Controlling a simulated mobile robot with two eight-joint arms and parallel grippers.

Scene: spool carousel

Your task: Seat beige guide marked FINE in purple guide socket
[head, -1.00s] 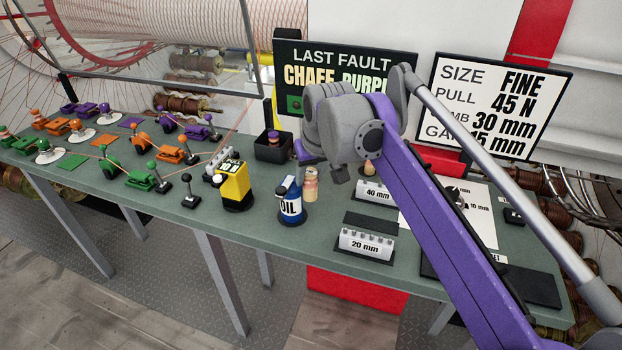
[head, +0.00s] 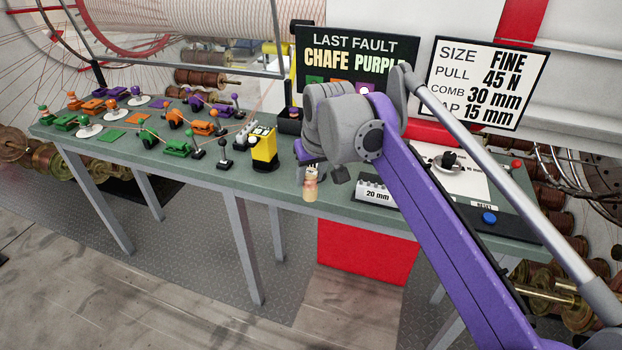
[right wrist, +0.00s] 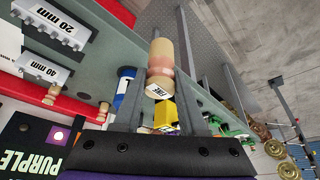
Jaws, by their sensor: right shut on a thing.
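The beige guide (head: 310,187) hangs upright in my right gripper (head: 318,166), in front of the bench's front edge in the head view. In the right wrist view, the guide (right wrist: 160,58) is between the two fingers of the right gripper (right wrist: 161,82). It has a pinkish band and a white label that seems to read FINE. I cannot tell which one is the purple guide socket. The gripper is well to their right. My left gripper is not in view.
The green bench (head: 218,181) carries green and orange fittings with strung threads on its left. A yellow block (head: 265,148) stands left of my gripper. A 20 mm comb block (head: 376,192) and a blue button (head: 489,218) are to the right. Floor in front is clear.

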